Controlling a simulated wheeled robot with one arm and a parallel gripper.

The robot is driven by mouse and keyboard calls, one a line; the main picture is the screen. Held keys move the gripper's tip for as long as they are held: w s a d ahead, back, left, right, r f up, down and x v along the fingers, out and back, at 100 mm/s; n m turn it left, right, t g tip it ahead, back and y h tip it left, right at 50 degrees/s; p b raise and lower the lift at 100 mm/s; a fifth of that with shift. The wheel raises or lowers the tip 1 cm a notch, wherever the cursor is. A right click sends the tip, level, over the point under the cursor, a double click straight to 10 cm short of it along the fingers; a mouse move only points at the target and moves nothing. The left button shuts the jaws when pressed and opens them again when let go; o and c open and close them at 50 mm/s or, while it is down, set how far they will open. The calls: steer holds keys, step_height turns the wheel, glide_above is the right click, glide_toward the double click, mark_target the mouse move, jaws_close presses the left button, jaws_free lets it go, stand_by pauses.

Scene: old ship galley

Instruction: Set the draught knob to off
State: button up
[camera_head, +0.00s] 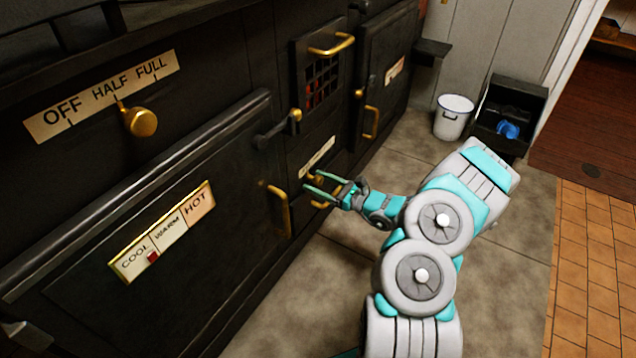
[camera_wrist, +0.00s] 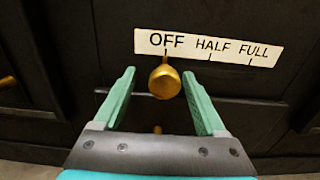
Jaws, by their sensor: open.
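A brass knob (camera_wrist: 165,82) sits below a white plate (camera_wrist: 208,47) reading OFF, HALF, FULL in the wrist view. Its short pointer stands up toward the OFF mark. In the head view this plate (camera_head: 317,157) is small, on the dark stove front. My gripper (camera_head: 311,181) is open just below it. In the wrist view my gripper (camera_wrist: 159,74) has one finger on each side of the knob, with gaps showing. A second brass knob (camera_head: 138,121), under a larger OFF, HALF, FULL plate (camera_head: 100,96), points near HALF. Which knob is the draught knob is not marked.
A COOL, WARM, HOT gauge (camera_head: 163,233) is on the large oven door at left. A brass handle (camera_head: 281,210) and a lever (camera_head: 277,128) stick out near my gripper. A white bucket (camera_head: 453,118) and a dark bin (camera_head: 509,112) stand at the back. The floor at right is clear.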

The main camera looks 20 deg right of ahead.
steer(key=v, duration=0.7)
steer(key=shift+s+d+p, duration=0.15)
steer(key=shift+s+p, duration=0.1)
steer(key=shift+p, duration=0.1)
